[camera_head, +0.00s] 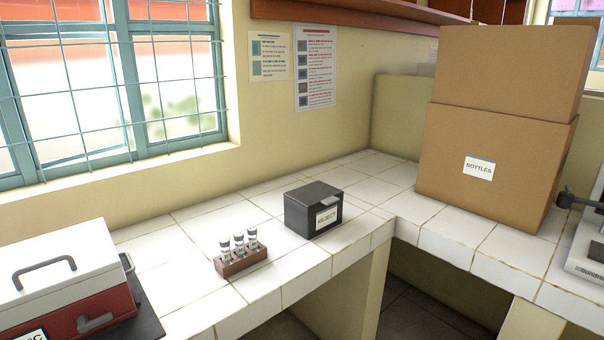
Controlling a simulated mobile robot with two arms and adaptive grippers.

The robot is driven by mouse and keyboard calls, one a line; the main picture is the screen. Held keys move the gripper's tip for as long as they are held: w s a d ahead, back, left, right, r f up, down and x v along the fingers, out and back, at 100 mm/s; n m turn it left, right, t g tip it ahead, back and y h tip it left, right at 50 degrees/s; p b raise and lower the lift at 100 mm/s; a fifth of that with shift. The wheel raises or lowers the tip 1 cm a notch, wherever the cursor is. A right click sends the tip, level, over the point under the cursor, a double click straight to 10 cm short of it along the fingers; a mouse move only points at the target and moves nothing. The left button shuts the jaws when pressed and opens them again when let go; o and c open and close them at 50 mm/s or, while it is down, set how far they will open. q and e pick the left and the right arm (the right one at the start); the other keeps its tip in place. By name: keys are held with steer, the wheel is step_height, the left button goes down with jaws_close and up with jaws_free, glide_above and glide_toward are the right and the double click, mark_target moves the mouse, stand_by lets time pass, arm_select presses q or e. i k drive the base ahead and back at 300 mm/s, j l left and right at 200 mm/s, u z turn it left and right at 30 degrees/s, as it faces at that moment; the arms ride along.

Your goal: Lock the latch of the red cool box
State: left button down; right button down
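The red cool box (108,306) stands on the white tiled counter at the lower left, cut off by the picture's left and bottom edges. Its white lid (70,263) is down and carries a grey handle (44,268). A grey latch (96,323) shows low on the red front side, lying roughly sideways with a slight tilt. I cannot tell from this view whether it is engaged. Neither of my grippers is in view.
A rack (243,262) with 3 capped vials and a black box (313,209) labelled "REJECT" stand to the right on the counter (180,299). Large cardboard boxes (500,130) stand further right. A dark flat mat (149,318) lies under the cool box. A barred window is behind.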

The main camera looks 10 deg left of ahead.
mark_target(84, 326)
steer(key=u, duration=1.6)
steer(key=i+l+u, duration=0.2)
steer(key=l+u, duration=0.2)
steer(key=l, duration=0.7)
steer(key=l+u, duration=0.4)
steer(key=l, duration=0.7)
steer(key=i+l, duration=0.05)
